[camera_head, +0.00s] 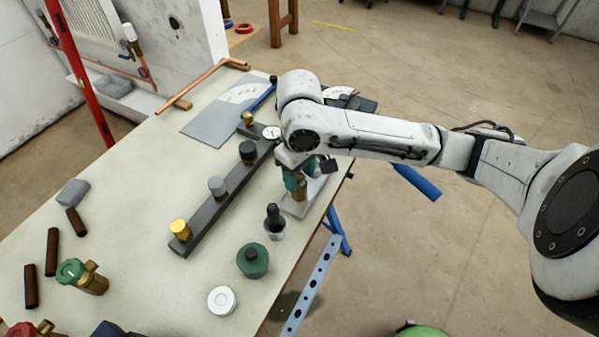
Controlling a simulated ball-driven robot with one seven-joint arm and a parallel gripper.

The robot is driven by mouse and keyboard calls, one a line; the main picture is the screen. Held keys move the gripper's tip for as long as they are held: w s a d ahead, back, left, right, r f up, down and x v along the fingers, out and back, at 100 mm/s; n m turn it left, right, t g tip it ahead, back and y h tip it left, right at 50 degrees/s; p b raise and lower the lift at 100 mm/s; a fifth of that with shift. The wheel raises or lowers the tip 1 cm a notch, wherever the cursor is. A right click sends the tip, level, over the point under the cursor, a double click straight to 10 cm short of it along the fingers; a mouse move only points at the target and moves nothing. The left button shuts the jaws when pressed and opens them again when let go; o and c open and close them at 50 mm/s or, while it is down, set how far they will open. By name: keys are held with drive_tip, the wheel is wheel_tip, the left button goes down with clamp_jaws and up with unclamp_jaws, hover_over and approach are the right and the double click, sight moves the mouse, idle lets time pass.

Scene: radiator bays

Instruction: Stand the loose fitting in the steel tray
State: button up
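My gripper (308,170) points down at the table's right edge, just above a fitting with a teal top (291,179) and a brass body (300,192). Its fingers are small and partly hidden by my wrist, so I cannot tell whether they are closed on the fitting. The fitting looks upright, over or on a flat grey steel tray (292,208). The tray is partly covered by the fitting and my arm. Whether the fitting's base touches the tray is unclear. Another brass valve with a green handwheel (71,271) lies at the table's lower left.
A dark bar (208,223) with several upright fittings crosses the table's middle. Brown tubes (52,252) lie left. The left-centre tabletop is clear.

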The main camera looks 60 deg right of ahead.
wheel_tip(320, 180, up, 12)
drive_tip(key=p, duration=0.1)
drive_tip(key=shift+r, duration=0.15)
idle(0.5)
